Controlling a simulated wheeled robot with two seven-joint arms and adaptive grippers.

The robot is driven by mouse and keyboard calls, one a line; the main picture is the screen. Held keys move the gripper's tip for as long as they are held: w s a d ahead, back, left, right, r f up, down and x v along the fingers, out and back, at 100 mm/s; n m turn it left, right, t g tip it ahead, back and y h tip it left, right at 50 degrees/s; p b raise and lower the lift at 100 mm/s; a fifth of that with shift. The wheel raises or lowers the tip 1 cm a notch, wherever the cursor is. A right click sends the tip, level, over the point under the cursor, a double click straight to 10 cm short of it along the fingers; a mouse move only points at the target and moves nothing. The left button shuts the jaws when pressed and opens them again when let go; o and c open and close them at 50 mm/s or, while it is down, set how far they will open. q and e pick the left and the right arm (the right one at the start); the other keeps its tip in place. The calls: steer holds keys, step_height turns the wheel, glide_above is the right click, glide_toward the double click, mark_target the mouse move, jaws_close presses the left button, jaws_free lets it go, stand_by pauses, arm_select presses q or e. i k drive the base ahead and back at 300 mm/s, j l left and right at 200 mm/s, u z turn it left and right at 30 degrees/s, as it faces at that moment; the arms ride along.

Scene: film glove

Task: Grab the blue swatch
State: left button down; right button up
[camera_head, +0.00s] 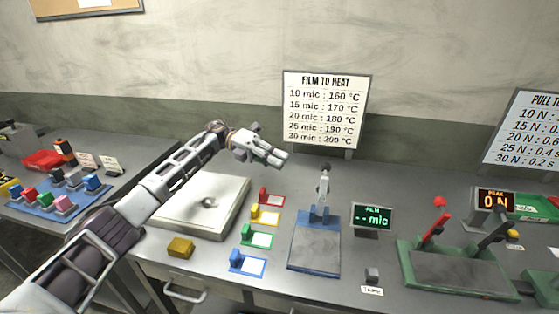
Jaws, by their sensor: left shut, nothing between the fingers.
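The blue swatch (247,264) lies flat on the grey bench near its front edge. It is a white card in a blue frame with a raised blue block at its left end. It is the nearest of a column of swatches. My left gripper (281,159) is shut and empty, high over the back of the bench and well beyond the blue swatch. My left arm comes in from the lower left and does not cover the swatch. My right gripper is not in view.
Green (257,236), yellow (265,215) and red (271,198) swatches lie behind the blue one. A blue-based stand (314,251) is to the right. A yellow block (180,247) and a pale square plate (222,189) are to the left. A film display (371,217) stands further right.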

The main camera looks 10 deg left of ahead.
mark_target(253, 267)
steer(key=k, duration=1.5)
